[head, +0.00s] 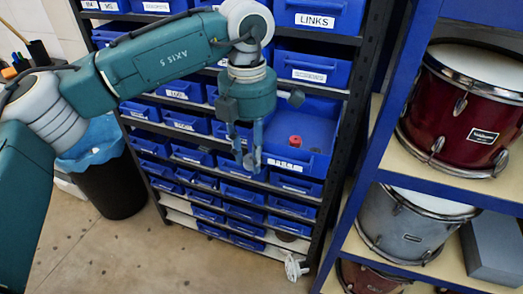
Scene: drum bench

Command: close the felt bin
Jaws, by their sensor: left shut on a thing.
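A blue bin (315,130) in the rack stands out from its row, and I can see into it from above. I take it to be the felt bin, but its front label is too small to read. A small red thing (295,141) lies inside it. My left gripper (252,160) points down at the bin's left front corner. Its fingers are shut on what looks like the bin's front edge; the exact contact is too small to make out. My right gripper is not in view.
A dark rack (341,165) holds several rows of labelled blue bins. On the right, a blue-framed shelf (375,150) carries a red drum (470,115) and a grey drum (405,222). A black waste bin (112,190) stands at left. The floor in front is mostly clear.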

